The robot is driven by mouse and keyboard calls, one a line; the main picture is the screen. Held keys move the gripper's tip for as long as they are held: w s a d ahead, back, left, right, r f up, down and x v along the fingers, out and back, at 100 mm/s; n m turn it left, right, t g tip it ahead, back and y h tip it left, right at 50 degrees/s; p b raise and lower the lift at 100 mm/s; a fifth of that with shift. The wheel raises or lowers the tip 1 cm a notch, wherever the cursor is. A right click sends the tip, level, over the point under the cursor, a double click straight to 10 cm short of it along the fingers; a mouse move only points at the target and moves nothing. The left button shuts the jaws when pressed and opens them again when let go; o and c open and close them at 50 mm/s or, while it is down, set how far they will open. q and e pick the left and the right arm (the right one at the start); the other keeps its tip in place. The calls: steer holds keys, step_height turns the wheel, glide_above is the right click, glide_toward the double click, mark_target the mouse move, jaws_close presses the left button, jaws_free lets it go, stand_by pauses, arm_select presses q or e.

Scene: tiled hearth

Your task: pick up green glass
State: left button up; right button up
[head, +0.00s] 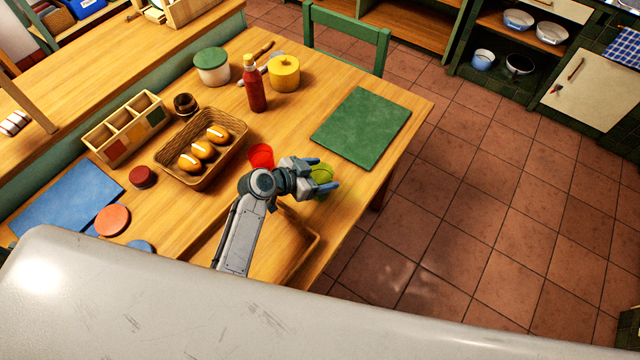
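The green glass (322,174) is a small, see-through yellow-green cup near the right front edge of the wooden table. My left gripper (319,175) reaches it from the left, with one blue-tipped finger on its far side and one on its near side. The near finger hides part of the glass. I cannot tell whether the fingers touch it or whether it stands on the table. My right gripper is not in view.
A red cup (261,155) stands close to my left wrist. A bread basket (203,178), a red bottle (254,88) and a green board (361,127) are on the table. A wooden tray (304,258) lies partly under my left arm. The tiled floor at right is clear.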

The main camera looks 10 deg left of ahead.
arm_select(q)
steer(key=c, duration=1.1)
steer(key=shift+c, duration=0.2)
